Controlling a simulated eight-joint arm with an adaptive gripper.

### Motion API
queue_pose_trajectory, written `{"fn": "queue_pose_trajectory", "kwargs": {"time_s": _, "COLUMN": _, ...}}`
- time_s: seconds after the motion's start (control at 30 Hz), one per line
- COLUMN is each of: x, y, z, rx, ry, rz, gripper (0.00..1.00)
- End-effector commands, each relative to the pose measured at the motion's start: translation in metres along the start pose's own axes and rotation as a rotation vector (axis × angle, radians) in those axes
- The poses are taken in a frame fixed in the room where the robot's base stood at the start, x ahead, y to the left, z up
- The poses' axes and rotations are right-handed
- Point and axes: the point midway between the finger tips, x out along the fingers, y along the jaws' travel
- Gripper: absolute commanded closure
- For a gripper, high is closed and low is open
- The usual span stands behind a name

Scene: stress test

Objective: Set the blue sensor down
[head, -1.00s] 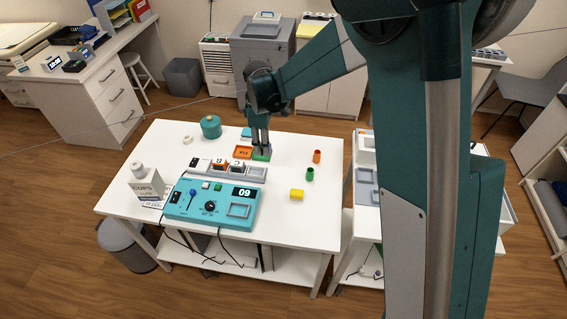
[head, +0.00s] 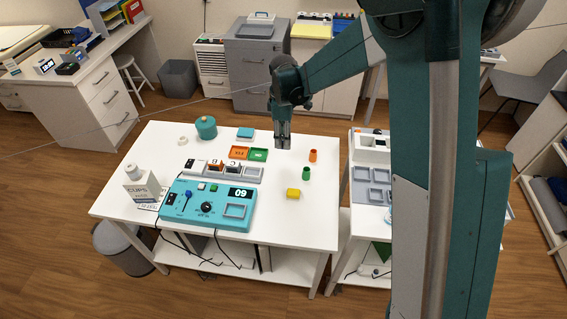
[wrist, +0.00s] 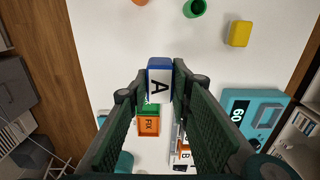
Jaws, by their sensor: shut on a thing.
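In the wrist view my gripper (wrist: 158,88) is shut on the blue sensor (wrist: 160,64), a small block with a blue end and a white face marked "A". In the head view my gripper (head: 283,143) hangs above the back part of the white table, right of the green tray (head: 258,155); the sensor is hard to make out there. The green tray looks empty. The orange tray (head: 238,153) touches or nearly touches it on the left.
A teal console (head: 183,213) reading "09" stands in front of the rack. Yellow block (head: 293,193), green cup (head: 306,173) and orange cup (head: 313,155) stand on the right. A teal jar (head: 206,128) and teal box (head: 245,134) are behind. The table's front right is clear.

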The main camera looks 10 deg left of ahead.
Motion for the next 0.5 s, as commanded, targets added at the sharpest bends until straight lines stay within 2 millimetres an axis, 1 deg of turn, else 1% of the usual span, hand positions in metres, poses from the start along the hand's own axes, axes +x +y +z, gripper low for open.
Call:
{"fn": "queue_pose_trajectory", "kwargs": {"time_s": 0.17, "x": 0.015, "y": 0.000, "z": 0.000, "rx": 0.000, "ry": 0.000, "rz": 0.000, "gripper": 0.92}}
{"fn": "queue_pose_trajectory", "kwargs": {"time_s": 0.4, "x": 0.048, "y": 0.000, "z": 0.000, "rx": 0.000, "ry": 0.000, "rz": 0.000, "gripper": 0.92}}
{"fn": "queue_pose_trajectory", "kwargs": {"time_s": 0.5, "x": 0.057, "y": 0.000, "z": 0.000, "rx": 0.000, "ry": 0.000, "rz": 0.000, "gripper": 0.92}}
